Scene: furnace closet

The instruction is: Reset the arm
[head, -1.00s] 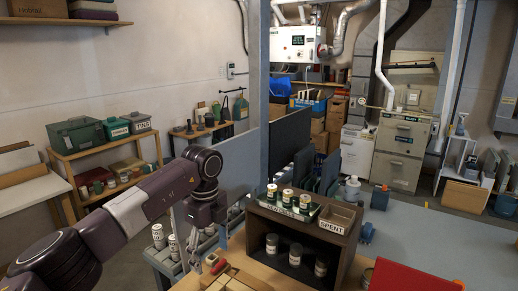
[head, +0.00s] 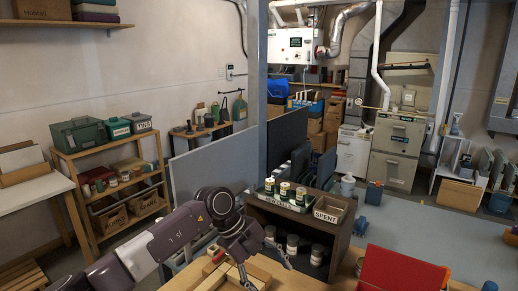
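My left arm enters from the lower left of the head view. Its gripper (head: 264,270) hangs over the wooden bench, just in front of the dark shelf unit (head: 340,240). The two fingers are spread apart and nothing shows between them. My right arm and gripper are out of view.
The dark unit carries a green tray of several labelled cans (head: 284,193) and a bin marked SPENT (head: 329,210); more cans stand inside it. A red object (head: 402,270) lies at the lower right. A wooden shelf rack (head: 112,165) stands left.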

